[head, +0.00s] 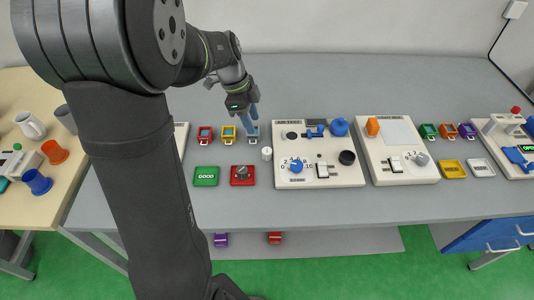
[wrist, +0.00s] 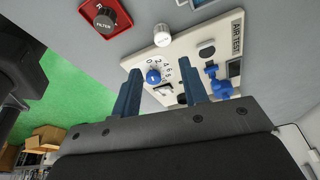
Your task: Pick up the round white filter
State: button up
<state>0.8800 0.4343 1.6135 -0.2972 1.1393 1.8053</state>
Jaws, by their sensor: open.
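The round white filter (head: 267,153) stands on the grey bench, just left of the air test panel (head: 350,176). In the wrist view the white filter (wrist: 162,36) shows beyond the fingertips, between them in direction, beside the panel's edge (wrist: 140,56). My gripper (head: 249,120) is open, with two blue fingers and nothing between them. It hangs above the bench near the blue bin, behind and a little left of the filter, apart from it. The gripper also shows in the wrist view (wrist: 159,82).
A red tray (head: 235,182) with a dark round part labelled FILTER (wrist: 104,20) lies left of the white filter. A green GOOD tray (head: 206,182) is further left. Panel knobs stick up at right.

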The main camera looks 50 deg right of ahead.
send_over(267, 151)
jog(key=w+a, duration=0.2)
jog(key=x, duration=0.2)
jog(key=w+x, duration=0.1)
jog(key=x, duration=0.3)
jog(key=shift+w+a+f, duration=0.15)
jog(key=shift+a+f, duration=0.05)
jog(key=shift+f, duration=0.4)
jog(key=shift+d+x, duration=0.15)
jog(key=shift+x, duration=1.2)
jog(key=shift+d+x, duration=0.1)
jog(key=shift+x, duration=1.3)
jog(key=shift+r, duration=0.1)
jog(key=c, duration=0.7)
